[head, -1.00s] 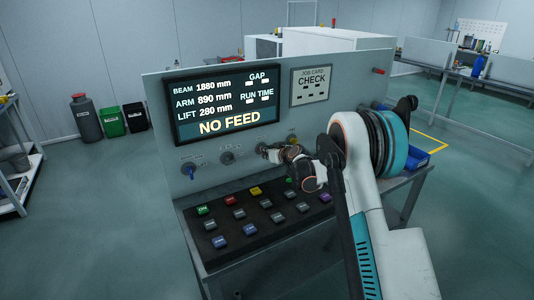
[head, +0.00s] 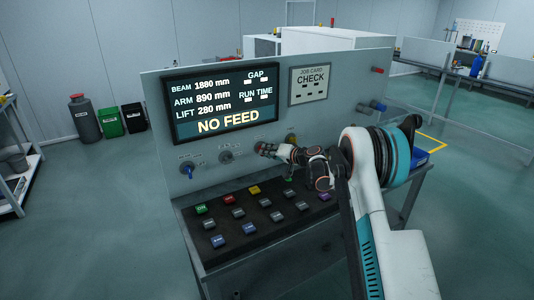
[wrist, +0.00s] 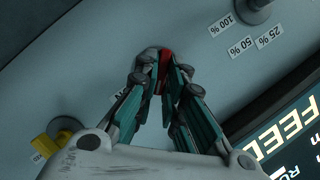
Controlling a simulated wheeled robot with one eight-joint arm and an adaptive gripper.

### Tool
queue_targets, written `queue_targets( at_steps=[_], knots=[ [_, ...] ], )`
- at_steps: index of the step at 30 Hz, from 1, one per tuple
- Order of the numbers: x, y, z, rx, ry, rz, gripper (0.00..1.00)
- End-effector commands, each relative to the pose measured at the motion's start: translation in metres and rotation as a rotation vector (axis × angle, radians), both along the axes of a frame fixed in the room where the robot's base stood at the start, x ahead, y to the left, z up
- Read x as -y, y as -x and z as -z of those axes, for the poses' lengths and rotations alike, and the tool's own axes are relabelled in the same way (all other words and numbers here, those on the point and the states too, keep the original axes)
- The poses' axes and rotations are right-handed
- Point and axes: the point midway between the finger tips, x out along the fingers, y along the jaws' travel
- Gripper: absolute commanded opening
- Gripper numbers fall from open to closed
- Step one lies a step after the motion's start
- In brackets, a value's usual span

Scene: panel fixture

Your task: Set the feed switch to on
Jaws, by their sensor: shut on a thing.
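My gripper (head: 265,149) is at the upright panel, below the screen. In the wrist view my gripper (wrist: 162,75) is shut on a small red switch handle (wrist: 165,62), its fingers on either side of it. Most of the handle and its base is hidden by the fingers. A small label beside it is partly covered and I cannot read it. The screen (head: 222,105) shows "NO FEED" in large yellow letters.
A grey knob (head: 227,156) and a blue-handled one (head: 188,170) are left of my gripper; a yellow knob (head: 291,138) is close on its right. A sloped board of coloured buttons (head: 250,215) lies below. A job card (head: 310,83) is on the panel.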

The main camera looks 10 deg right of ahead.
Motion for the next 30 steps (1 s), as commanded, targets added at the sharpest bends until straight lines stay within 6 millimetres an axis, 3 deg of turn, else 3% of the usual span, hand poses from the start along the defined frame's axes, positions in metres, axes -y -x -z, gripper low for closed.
queue_targets(
  at_steps=[18,30],
  knots=[
    [0.0033,-0.0006,0.0080,-0.170,-0.520,0.000,0.00],
    [0.0035,-0.0007,0.0087,-0.226,-0.695,0.001,0.00]
  ],
)
